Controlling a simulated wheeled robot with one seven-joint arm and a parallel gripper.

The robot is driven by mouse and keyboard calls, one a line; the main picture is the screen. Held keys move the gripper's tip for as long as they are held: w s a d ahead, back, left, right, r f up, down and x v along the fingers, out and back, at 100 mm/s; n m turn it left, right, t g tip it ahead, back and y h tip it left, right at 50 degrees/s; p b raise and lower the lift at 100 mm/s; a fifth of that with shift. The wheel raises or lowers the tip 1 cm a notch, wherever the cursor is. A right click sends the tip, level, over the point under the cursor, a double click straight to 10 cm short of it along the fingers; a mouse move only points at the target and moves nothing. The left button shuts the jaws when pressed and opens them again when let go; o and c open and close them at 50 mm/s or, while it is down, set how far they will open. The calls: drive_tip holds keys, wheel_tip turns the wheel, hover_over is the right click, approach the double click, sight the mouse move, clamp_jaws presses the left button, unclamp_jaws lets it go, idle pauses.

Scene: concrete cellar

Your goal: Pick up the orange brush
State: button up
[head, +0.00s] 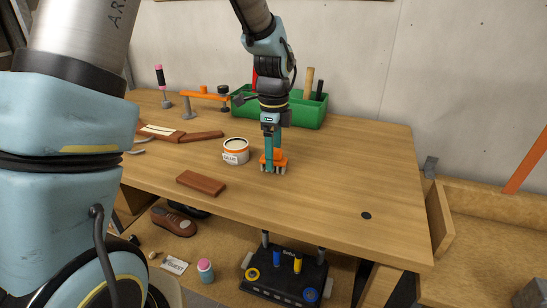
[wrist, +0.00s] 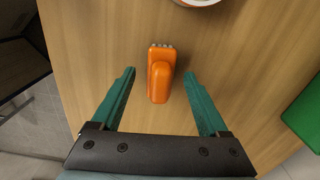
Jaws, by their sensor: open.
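The orange brush (wrist: 160,76) lies on the wooden workbench, its pale bristles showing at its far end in the wrist view. It also shows in the head view (head: 279,158), partly hidden behind my gripper. My gripper (wrist: 160,78) is open, with one green finger on each side of the brush and a gap of bare wood on both sides. In the head view my gripper (head: 272,168) points down over the brush. I cannot tell its exact height above the bench.
A glue tin (head: 236,152) stands close to the left of the brush. A reddish-brown block (head: 201,183) lies nearer the front edge. A green tool box (head: 308,115) stands behind my gripper. The workbench (head: 350,170) is clear to the right, apart from a dark round spot.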

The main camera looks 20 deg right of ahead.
drive_tip(key=shift+f, duration=1.1)
clamp_jaws()
